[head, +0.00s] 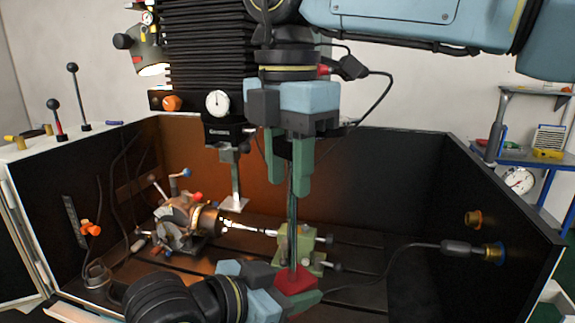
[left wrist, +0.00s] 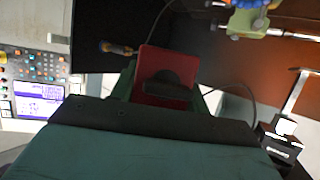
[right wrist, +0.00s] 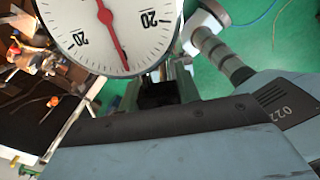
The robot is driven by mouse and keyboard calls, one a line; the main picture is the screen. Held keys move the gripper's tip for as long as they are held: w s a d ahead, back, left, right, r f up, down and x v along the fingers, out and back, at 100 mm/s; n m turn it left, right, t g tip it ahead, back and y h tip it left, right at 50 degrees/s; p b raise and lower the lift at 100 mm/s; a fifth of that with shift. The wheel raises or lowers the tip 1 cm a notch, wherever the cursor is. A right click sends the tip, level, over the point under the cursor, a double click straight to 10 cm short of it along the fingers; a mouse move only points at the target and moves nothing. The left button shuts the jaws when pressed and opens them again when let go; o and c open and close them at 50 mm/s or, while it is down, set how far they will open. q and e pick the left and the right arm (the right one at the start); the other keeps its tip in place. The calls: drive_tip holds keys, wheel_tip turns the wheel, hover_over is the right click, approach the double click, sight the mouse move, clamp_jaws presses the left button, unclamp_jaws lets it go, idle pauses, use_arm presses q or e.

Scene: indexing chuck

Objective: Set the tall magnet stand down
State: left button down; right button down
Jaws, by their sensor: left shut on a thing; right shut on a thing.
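The tall magnet stand has a red base (head: 296,281) and a thin dark post (head: 292,228) rising upright from it. My left gripper (head: 285,297), low in the head view, is shut on the red base; the base also fills its jaws in the left wrist view (left wrist: 165,75). My right gripper (head: 290,185) points down from above and is shut on the upper part of the post. In the right wrist view a dark piece (right wrist: 158,92) sits between its fingers, with a large dial gauge (right wrist: 112,32) close by. I cannot tell whether the base touches the machine bed.
Behind the base stand the chuck (head: 185,222) and a green tailstock (head: 297,247) with a shaft between. The machine head with its small dial (head: 217,103) hangs left of my right gripper. Dark enclosure walls (head: 430,195) surround the bed. A cable plug (head: 458,248) juts from the right wall.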

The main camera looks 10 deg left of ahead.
use_arm(q)
drive_tip(key=c, duration=1.1)
unclamp_jaws()
drive_tip(key=shift+s+d+r, duration=0.15)
drive_tip(key=shift+d+r, duration=0.05)
drive_tip(key=shift+r, duration=0.05)
drive_tip(key=o, duration=0.5)
drive_tip(key=shift+a+f, duration=0.1)
drive_tip(key=shift+f, duration=0.05)
drive_tip(key=shift+c, duration=0.2)
